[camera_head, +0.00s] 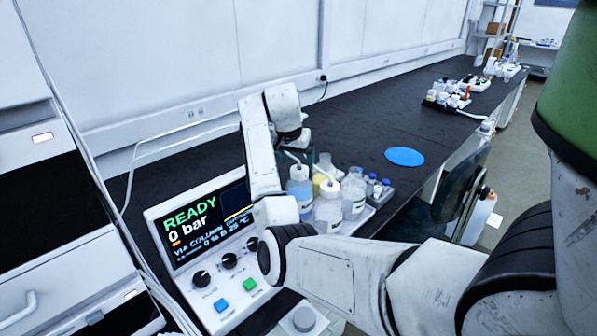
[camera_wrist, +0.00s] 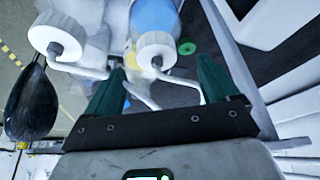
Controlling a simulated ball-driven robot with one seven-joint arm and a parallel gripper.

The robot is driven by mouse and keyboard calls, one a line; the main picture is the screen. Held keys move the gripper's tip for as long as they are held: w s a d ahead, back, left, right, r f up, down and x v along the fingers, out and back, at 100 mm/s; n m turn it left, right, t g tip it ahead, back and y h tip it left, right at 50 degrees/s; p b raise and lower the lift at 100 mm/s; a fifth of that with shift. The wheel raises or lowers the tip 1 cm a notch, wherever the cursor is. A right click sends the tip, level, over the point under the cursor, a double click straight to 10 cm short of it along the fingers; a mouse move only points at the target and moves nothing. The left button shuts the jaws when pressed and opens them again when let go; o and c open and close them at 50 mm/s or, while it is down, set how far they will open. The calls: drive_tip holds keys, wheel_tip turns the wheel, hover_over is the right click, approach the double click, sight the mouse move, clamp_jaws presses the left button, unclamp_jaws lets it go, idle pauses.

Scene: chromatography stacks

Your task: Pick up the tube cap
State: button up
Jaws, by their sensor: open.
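Two white caps with bent white tubing show in the wrist view: one on a blue-liquid bottle (camera_wrist: 156,48), the other (camera_wrist: 58,35) at upper left. A small green round piece (camera_wrist: 187,47) lies to the right of the blue bottle. I cannot tell for sure which of these is the tube cap. My gripper (camera_wrist: 161,68) is open, its dark green fingers spread apart. White tubing and the near white cap show in the space between them, and nothing is clearly held. In the head view, my arm reaches over the bench beside the capped bottles (camera_head: 328,207).
A control panel (camera_head: 200,230) reading READY, 0 bar, stands left of the bottles. Small blue-capped vials (camera_head: 378,190) sit to their right. A flat blue disc (camera_head: 404,156) lies on the black bench (camera_head: 345,135), with bare surface around it. More bottles (camera_head: 447,97) stand farther back.

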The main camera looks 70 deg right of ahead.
sight(299, 166)
drive_tip(key=x, duration=0.5)
drive_tip(key=shift+s+r, duration=0.1)
drive_tip(key=shift+s, duration=0.15)
drive_tip(key=shift+c, duration=0.3)
drive_tip(key=c, duration=1.1)
drive_tip(key=shift+r, duration=0.15)
